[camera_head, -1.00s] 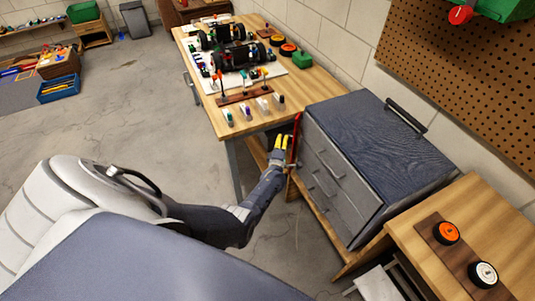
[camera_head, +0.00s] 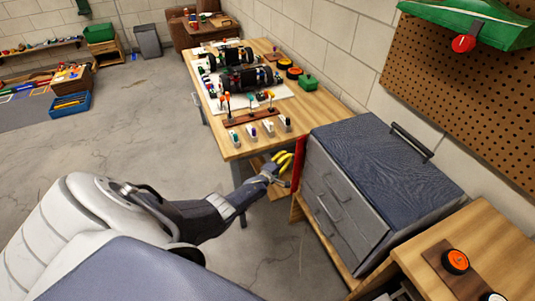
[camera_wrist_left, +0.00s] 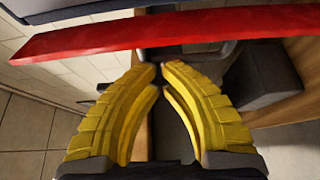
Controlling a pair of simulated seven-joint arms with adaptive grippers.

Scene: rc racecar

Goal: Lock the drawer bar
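The grey drawer cabinet (camera_head: 345,215) has a dark top and several drawers with handles on its front. The red drawer bar (camera_head: 299,163) stands upright along the cabinet's far front edge. In the left wrist view the red bar (camera_wrist_left: 190,29) runs across the upper picture, beyond the fingertips. My left gripper (camera_head: 284,163) has yellow fingers and is just left of the bar. In the wrist view the gripper (camera_wrist_left: 159,68) shows a gap between its fingers, with nothing held. Whether the fingertips touch the bar is unclear. My right gripper is not in view.
A wooden workbench (camera_head: 237,141) with car parts and small tools stands beyond the gripper. A nearer wooden table (camera_head: 480,245) holds an orange-centred wheel (camera_head: 455,262). A pegboard (camera_head: 470,100) hangs on the right wall. The floor left of the cabinet is clear.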

